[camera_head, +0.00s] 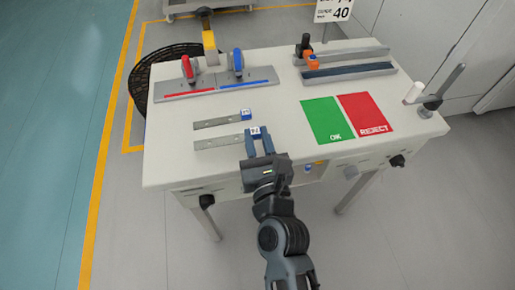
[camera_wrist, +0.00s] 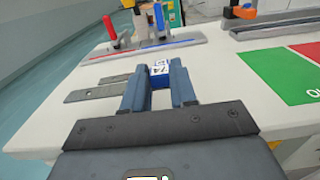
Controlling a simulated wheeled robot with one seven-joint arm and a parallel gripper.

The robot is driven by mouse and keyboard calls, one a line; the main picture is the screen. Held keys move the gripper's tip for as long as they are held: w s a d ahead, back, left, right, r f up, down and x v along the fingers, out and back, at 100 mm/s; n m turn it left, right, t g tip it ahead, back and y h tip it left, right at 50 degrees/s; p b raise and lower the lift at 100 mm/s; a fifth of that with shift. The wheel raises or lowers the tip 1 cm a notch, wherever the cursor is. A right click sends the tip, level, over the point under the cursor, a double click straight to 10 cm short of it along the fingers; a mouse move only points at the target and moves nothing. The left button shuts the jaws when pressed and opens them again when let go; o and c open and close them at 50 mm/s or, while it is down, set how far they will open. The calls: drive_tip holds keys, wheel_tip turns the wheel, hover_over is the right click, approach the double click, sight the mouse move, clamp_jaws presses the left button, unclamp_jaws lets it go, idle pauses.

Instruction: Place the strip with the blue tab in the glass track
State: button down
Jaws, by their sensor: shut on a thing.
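Two flat grey strips with blue tabs lie on the white table: a far strip (camera_head: 215,123) with its tab (camera_head: 246,114), and a near strip (camera_head: 218,143) with its tab (camera_head: 254,131). Both tabs carry white labels too small to read. My gripper (camera_head: 257,137) is shut on the near strip's blue tab, which shows between the fingers in the wrist view (camera_wrist: 160,79). The strip seems to lie flat. Two long grey channels, a back one (camera_head: 355,54) and a front one with a dark blue bed (camera_head: 350,71), stand at back right. I cannot tell whether either is the glass track.
A grey fixture (camera_head: 205,92) with red (camera_head: 187,68) and blue (camera_head: 238,62) levers stands at back left. A green OK mat (camera_head: 325,120) and red REJECT mat (camera_head: 365,114) lie right of my gripper. A post with a white roll (camera_head: 413,93) stands at the right edge.

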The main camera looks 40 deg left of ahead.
sight(258, 154)
wheel_tip(258, 154, down, 4)
drive_tip(key=b, duration=0.3)
drive_tip(key=shift+r, duration=0.15)
drive_tip(key=c, duration=1.4)
unclamp_jaws()
drive_tip(key=shift+f, duration=0.2)
drive_tip(key=o, duration=0.5)
drive_tip(key=shift+r, duration=0.1)
